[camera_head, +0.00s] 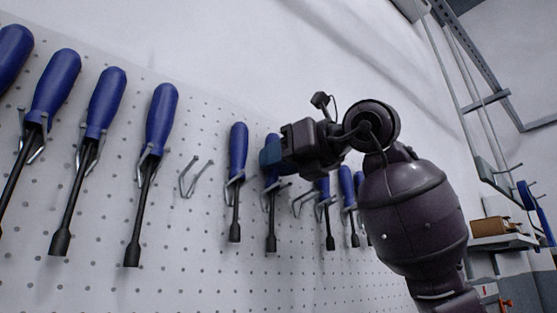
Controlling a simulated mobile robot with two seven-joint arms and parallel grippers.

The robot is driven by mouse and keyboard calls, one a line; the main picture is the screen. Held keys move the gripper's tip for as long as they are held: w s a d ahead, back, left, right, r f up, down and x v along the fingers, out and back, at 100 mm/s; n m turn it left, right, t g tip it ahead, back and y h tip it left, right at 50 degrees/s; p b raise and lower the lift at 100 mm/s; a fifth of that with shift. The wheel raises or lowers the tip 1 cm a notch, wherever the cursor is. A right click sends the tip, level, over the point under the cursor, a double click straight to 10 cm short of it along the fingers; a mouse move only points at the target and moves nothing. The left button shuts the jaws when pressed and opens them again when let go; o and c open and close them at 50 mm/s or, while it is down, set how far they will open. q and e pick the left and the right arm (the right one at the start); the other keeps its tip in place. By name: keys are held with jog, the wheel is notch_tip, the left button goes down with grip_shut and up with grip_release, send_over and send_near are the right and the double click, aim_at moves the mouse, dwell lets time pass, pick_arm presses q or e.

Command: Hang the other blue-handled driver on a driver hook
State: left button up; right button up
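Several blue-handled drivers hang shaft-down in wire hooks on the pegboard (120,285). One driver (271,215) stands upright at a hook near the middle, its shaft between the wire prongs. My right gripper (270,156) is at this driver's handle and covers its middle; whether the fingers are closed on it or just around it cannot be told. A driver (238,150) hangs just to its left. An empty hook (193,178) is farther left, and another hook (305,200) to the right shows no driver. My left gripper is not in view.
More drivers (161,120) hang at the left, and smaller-looking ones (346,188) hang to the right, partly behind my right arm. A shelf (503,242) with a brown box (490,226) is at the far right. The white wall above the drivers is clear.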

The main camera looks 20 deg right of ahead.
jog(key=o, duration=0.5)
jog(key=shift+s, duration=0.1)
jog(key=shift+c, duration=0.2)
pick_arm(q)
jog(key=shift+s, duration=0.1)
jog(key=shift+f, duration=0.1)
pick_arm(e)
jog(key=shift+s+d+b, duration=0.3)
jog(key=shift+s+d, duration=0.05)
jog(key=shift+d, duration=0.05)
pick_arm(q)
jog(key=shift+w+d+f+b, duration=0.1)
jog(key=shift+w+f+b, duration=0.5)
jog(key=shift+b, duration=0.5)
pick_arm(e)
jog(key=v, duration=0.9)
jog(key=shift+s, duration=0.45)
